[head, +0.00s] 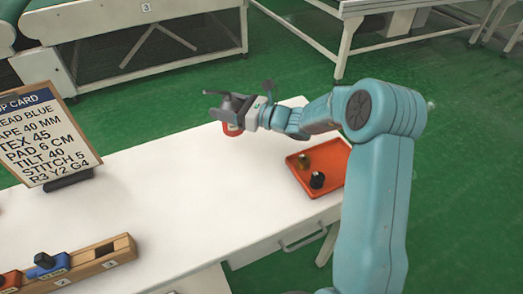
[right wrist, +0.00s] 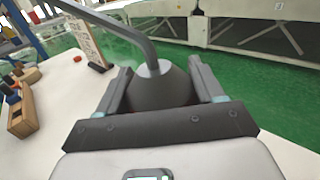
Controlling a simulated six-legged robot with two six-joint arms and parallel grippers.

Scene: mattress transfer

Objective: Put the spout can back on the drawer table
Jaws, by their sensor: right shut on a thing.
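My right gripper (head: 240,110) is shut on the spout can (head: 226,103) near the far edge of the white drawer table (head: 200,190). In the right wrist view the can (right wrist: 160,88) is a dark grey cone between the two fingers, with a long bent spout running up and to the left. In the head view a red-orange part shows just under the gripper; it looks like the can's lower body. I cannot tell whether its base touches the table. My left gripper is not in view.
An orange tray (head: 335,157) with two small knobbed pieces lies at the table's right end. A wooden block with numbered slots (head: 118,262) stands at the front left. A clipboard card (head: 45,135) stands at the back left. The middle of the table is clear.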

